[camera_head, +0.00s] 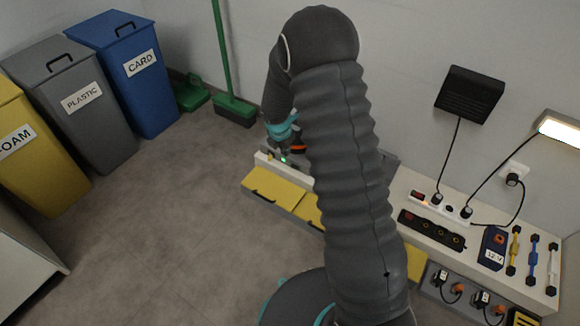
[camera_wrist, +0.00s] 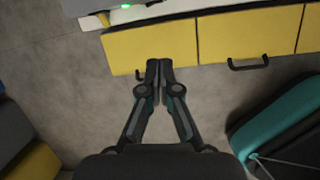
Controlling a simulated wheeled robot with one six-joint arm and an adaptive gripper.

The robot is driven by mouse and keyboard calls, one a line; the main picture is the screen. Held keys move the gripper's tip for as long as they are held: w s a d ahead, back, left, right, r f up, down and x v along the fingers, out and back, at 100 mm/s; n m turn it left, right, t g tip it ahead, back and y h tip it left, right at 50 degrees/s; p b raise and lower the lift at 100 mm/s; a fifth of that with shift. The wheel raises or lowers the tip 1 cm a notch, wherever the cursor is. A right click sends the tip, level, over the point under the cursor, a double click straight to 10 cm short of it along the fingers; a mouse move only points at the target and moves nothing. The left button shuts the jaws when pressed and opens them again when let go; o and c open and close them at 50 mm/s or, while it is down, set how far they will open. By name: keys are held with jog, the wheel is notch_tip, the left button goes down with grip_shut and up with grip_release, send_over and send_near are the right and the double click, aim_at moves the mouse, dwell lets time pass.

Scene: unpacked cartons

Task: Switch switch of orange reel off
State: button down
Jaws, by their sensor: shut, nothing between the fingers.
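My gripper (camera_wrist: 160,68) is shut and empty in the wrist view, its fingertips together in front of the yellow drawer fronts (camera_wrist: 150,48). In the head view, my arm's dark sleeve covers much of the bench, and the gripper's fingers cannot be made out. A small orange part (camera_head: 298,149), perhaps of the orange reel, shows beside the arm at the bench's left end. A green light (camera_head: 284,160) glows near it. The green light also shows at the top edge of the wrist view (camera_wrist: 127,6). The reel's switch cannot be made out.
The white bench (camera_head: 405,185) runs along the wall, with a black power strip (camera_head: 432,229), a blue 12 V box (camera_head: 494,248) and coloured tools on its right. Yellow, grey and blue bins (camera_head: 125,65) stand at left. A green broom (camera_head: 233,108) leans nearby. The middle floor is clear.

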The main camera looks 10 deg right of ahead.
aim_at(295, 168)
notch_tip(295, 168, down, 7)
jog(key=n, duration=0.3)
jog(key=shift+w+a+f, duration=0.15)
jog(key=shift+w+a, duration=0.3)
jog(key=b+x, duration=0.2)
jog(key=x, duration=0.7)
jog(key=shift+s+f, duration=0.15)
jog(key=shift+f, duration=0.1)
jog(key=shift+w+d+f, duration=0.2)
jog(key=shift+w+d, duration=0.7)
jog(key=shift+w, duration=0.3)
jog(key=shift+w+d, duration=0.4)
jog(key=shift+w, duration=0.05)
